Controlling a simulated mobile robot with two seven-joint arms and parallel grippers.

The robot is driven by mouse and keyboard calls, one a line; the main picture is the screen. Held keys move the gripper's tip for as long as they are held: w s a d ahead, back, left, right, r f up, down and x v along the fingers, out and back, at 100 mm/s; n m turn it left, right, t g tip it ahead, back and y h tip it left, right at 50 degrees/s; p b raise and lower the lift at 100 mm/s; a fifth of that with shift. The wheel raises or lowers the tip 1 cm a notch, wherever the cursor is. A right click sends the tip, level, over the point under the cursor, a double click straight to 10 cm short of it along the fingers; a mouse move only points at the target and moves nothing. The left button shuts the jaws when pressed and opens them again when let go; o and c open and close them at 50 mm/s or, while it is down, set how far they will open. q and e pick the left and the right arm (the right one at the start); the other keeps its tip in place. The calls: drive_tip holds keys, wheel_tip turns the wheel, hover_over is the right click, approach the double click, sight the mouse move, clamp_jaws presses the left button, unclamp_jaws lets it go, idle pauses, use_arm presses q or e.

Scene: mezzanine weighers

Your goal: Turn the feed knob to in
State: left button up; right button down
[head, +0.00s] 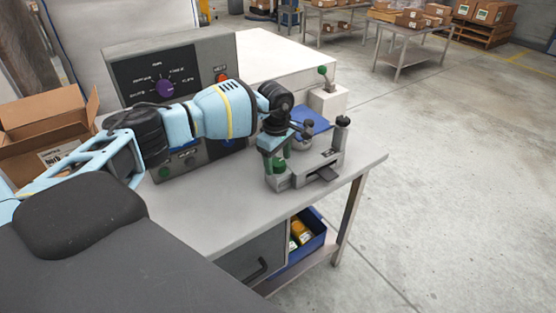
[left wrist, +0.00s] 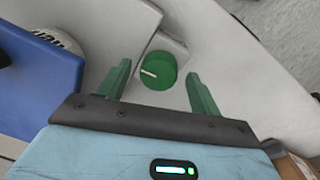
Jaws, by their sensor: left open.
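A round green knob (left wrist: 158,70) with a white pointer line sits on a light grey block in the left wrist view. Its pointer is toward the left of that picture. In the head view the green knob (head: 278,168) is at the left end of a small grey fixture (head: 318,170) on the bench. My left gripper (head: 279,160) is above it, pointing down. Its two green fingers are open on either side of the knob, with gaps showing in the left wrist view. No marks around the knob can be read. My right gripper is not in view.
A grey control panel (head: 125,70) with a purple dial (head: 166,88) and a red button stands behind my left arm. A blue plate (head: 313,120) and a green-tipped lever (head: 322,71) are behind the fixture. The bench (head: 215,215) is clear in front.

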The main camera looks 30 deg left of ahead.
use_arm(q)
drive_tip(key=shift+f, duration=0.4)
drive_tip(key=c, duration=1)
drive_tip(key=shift+o, duration=0.2)
